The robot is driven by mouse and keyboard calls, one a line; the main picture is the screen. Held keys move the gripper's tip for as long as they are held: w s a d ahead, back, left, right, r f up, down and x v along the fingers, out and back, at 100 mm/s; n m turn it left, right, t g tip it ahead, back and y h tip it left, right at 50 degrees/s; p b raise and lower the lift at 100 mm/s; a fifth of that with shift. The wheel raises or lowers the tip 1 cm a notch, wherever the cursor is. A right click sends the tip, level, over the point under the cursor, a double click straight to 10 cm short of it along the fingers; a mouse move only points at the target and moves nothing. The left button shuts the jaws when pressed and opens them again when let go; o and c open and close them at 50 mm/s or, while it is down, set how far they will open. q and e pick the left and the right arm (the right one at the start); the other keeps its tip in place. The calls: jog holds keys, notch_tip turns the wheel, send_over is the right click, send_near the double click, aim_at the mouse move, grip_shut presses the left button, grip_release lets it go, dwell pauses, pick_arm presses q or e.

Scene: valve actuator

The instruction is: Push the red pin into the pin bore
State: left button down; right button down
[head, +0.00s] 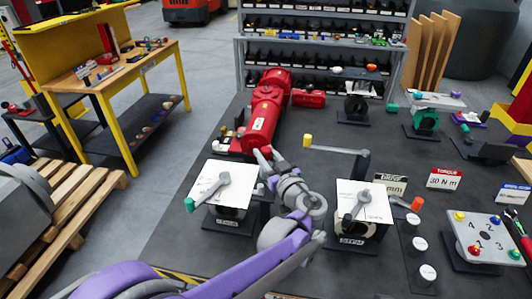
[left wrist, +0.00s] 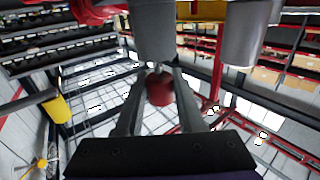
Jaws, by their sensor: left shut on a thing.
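My left gripper (head: 265,158) reaches in from the lower left, at the near end of the red valve actuator (head: 262,122). In the left wrist view its two dark fingers (left wrist: 162,78) close in on the red pin (left wrist: 160,89), which sits between them. The gripper is shut on the pin. In the head view the pin is too small and too covered by the gripper to make out clearly. I cannot pick out the pin bore in either view, nor tell whether the pin touches it. My right gripper is not in view.
Two white-topped stands with grey levers flank my left arm, one at left (head: 222,184) and one at right (head: 363,203). A yellow-ended lever (head: 336,149) lies beyond. A numbered plate (head: 487,234) stands at right. Shelves (head: 318,50) line the back. Bench surface left of the actuator is clear.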

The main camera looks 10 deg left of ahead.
pick_arm(q)
jog(key=shift+f+b, duration=0.35)
jog(key=shift+f, duration=0.75)
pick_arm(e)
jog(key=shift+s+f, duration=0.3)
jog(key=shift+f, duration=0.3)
pick_arm(q)
jog(key=shift+c, duration=2.2)
grip_release()
jog(key=shift+r, duration=0.1)
jog(key=b+v, duration=0.1)
jog(key=v, duration=0.9)
jog(key=shift+s+d, duration=0.25)
jog(key=shift+s, duration=0.05)
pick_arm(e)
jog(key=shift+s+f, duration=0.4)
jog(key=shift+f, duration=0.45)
